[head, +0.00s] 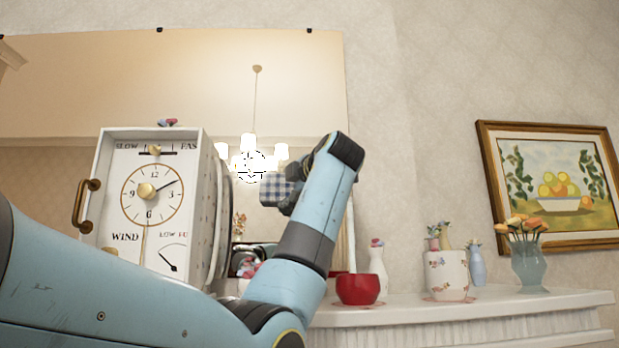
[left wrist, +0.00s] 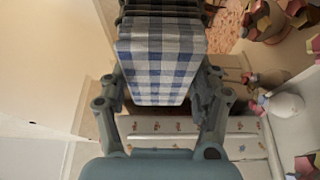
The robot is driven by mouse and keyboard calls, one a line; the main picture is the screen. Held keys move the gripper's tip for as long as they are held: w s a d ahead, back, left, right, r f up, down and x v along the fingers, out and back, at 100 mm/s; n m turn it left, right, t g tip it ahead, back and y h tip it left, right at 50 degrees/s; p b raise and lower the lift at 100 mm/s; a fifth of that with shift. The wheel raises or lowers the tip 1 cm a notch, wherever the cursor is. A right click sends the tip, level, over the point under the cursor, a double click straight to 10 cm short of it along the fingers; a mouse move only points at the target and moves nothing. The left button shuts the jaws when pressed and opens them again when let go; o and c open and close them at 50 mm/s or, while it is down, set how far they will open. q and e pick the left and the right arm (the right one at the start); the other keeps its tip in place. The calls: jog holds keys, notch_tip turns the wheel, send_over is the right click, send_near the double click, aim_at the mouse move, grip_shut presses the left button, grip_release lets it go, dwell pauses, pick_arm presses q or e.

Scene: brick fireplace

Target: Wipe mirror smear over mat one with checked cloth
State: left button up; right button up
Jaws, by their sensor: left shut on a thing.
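The blue-and-white checked cloth (head: 275,190) is a folded pad in my left gripper (head: 290,188), raised in front of the mirror (head: 200,80). In the left wrist view the cloth (left wrist: 160,65) sits between the two fingers of the gripper (left wrist: 160,88), which is shut on it. A pale patch with a dark broken outline (head: 250,166) shows on the mirror by the reflected lamp, just left of the cloth; I cannot tell if it is the smear. Contact between cloth and glass cannot be judged. A pinkish mat (head: 434,299) lies under a flowered pot; no mat number is readable. My right gripper is out of view.
A large white clock (head: 150,200) with a brass handle stands left of my forearm. A red pot (head: 358,290), a white vase (head: 377,268), the flowered pot (head: 448,270) and a flower vase (head: 529,262) stand on the mantel (head: 480,311). A framed painting (head: 552,185) hangs right.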

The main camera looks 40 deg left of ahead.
aim_at(268, 179)
pick_arm(q)
jog(key=shift+s+a+b, duration=0.9)
jog(key=shift+s+a, duration=0.7)
jog(key=shift+a, duration=0.3)
jog(key=shift+s+r+p, duration=0.1)
jog(key=shift+r+p, duration=0.5)
jog(key=shift+r, duration=0.4)
jog(key=shift+w+d+p, duration=1.2)
jog(key=shift+w+d, duration=2.75)
jog(key=shift+d, duration=0.55)
jog(key=shift+s+a+b, duration=0.9)
jog(key=shift+s+a, duration=0.4)
jog(key=shift+a, duration=0.2)
jog(key=shift+s+a+b, duration=0.85)
jog(key=shift+s+a, duration=0.4)
jog(key=shift+a, duration=0.3)
jog(key=shift+s+a+b, duration=0.9)
jog(key=shift+s+a, duration=0.4)
jog(key=shift+a, duration=0.2)
